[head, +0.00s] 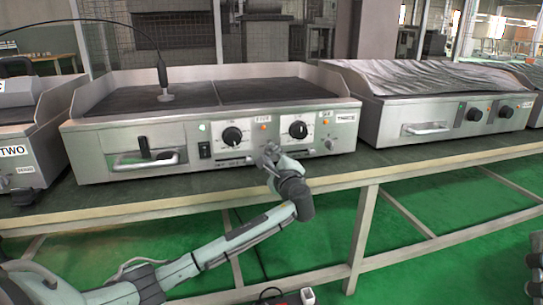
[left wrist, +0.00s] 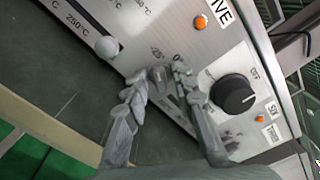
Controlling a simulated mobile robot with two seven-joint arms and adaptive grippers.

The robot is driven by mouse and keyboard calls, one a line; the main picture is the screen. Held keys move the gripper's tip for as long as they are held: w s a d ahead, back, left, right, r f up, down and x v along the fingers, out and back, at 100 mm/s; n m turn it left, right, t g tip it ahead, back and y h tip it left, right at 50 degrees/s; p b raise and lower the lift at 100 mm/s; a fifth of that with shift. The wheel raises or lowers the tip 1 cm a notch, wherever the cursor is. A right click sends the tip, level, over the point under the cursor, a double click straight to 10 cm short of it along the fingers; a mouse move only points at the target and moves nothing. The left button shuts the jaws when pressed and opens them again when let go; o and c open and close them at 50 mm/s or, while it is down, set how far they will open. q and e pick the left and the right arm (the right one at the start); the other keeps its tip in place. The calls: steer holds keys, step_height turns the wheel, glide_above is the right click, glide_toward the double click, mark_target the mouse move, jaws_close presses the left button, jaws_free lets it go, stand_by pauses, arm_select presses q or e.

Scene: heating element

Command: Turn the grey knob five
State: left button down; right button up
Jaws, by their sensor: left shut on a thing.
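My left gripper (head: 268,155) is at the lower front panel of the middle griddle, between its two black dials. In the left wrist view my left gripper (left wrist: 172,74) has its fingertips close together at the panel, by a printed temperature scale. It is shut on a small grey knob that its fingers almost wholly hide. Another pale round grey knob (left wrist: 107,47) sits apart from the fingers, near the 250°C mark. A label ending in "IVE" (left wrist: 218,10) is above. I cannot tell which knob is number five. My right gripper is not in view.
A black dial (left wrist: 235,95) stands out close to the right of my left fingers. The griddle (head: 150,130) has a front handle (head: 148,161) at its left. A covered griddle (head: 430,100) stands to the right. The table's front edge (head: 120,211) runs below.

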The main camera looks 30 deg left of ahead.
arm_select(q)
steer(key=shift+f, duration=0.1)
steer(key=c, duration=1.6)
jaws_free()
steer(key=shift+o, duration=0.2)
steer(key=shift+d, duration=0.1)
steer(key=v, duration=1.2)
